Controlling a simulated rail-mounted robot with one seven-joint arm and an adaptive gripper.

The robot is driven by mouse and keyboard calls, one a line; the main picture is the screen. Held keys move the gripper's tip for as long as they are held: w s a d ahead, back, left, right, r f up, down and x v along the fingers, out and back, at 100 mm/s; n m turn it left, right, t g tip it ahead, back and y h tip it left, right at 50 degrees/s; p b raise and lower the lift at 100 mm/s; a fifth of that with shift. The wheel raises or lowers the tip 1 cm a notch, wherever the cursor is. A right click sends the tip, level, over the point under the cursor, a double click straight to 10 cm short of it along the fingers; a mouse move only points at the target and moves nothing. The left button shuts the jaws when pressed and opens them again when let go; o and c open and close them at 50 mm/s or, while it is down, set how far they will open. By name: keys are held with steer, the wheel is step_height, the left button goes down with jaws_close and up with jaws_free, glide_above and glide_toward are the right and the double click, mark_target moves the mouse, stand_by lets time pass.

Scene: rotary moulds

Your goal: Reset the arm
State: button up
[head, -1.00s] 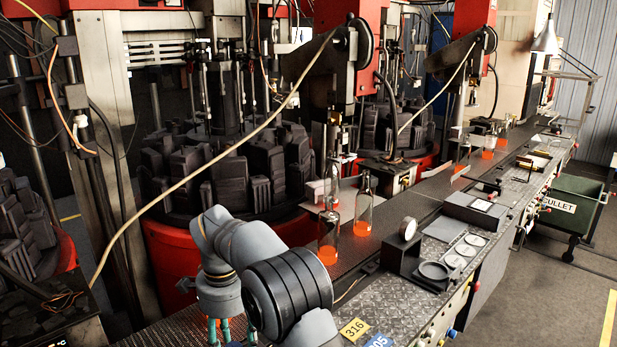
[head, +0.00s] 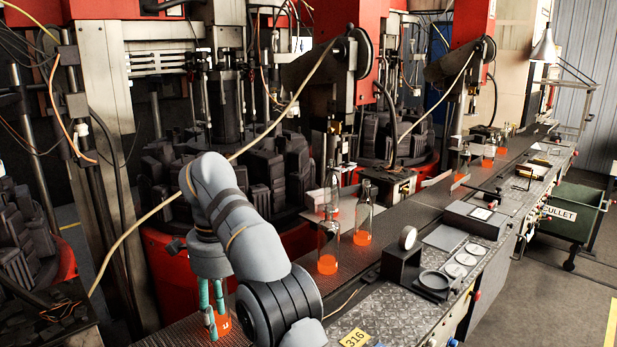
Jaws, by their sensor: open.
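My arm reaches in from the bottom of the head view, its wrist bent down over the near end of the dark conveyor (head: 400,212). My gripper (head: 211,325) points down with its teal fingers open. A glass bottle with a glowing orange base (head: 222,325) stands right at the fingers, partly hidden by them; I cannot tell whether they touch it.
Several more orange-based bottles stand along the conveyor, the closest (head: 328,248) right of my arm. Mould carousels (head: 270,165) stand behind. A gauge bench (head: 400,315) with a dial gauge (head: 408,237) borders the conveyor. A green cullet bin (head: 575,216) stands at the right.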

step_height(320, 180, down, 12)
steer(key=shift+s+r, duration=0.15)
steer(key=shift+r, duration=0.1)
steer(key=shift+a+r+n+p, duration=0.1)
steer(key=shift+r+n+p, duration=0.15)
steer(key=shift+n+p, duration=0.3)
steer(key=n+p, duration=0.1)
steer(key=n, duration=0.3)
steer(key=n+p, duration=0.1)
steer(key=n, duration=0.2)
steer(key=n+p, duration=0.2)
steer(key=n, duration=0.3)
steer(key=shift+n, duration=0.25)
steer(key=n+p, duration=0.1)
steer(key=n, duration=0.3)
steer(key=shift+f+p, duration=0.1)
steer(key=shift+p, duration=0.2)
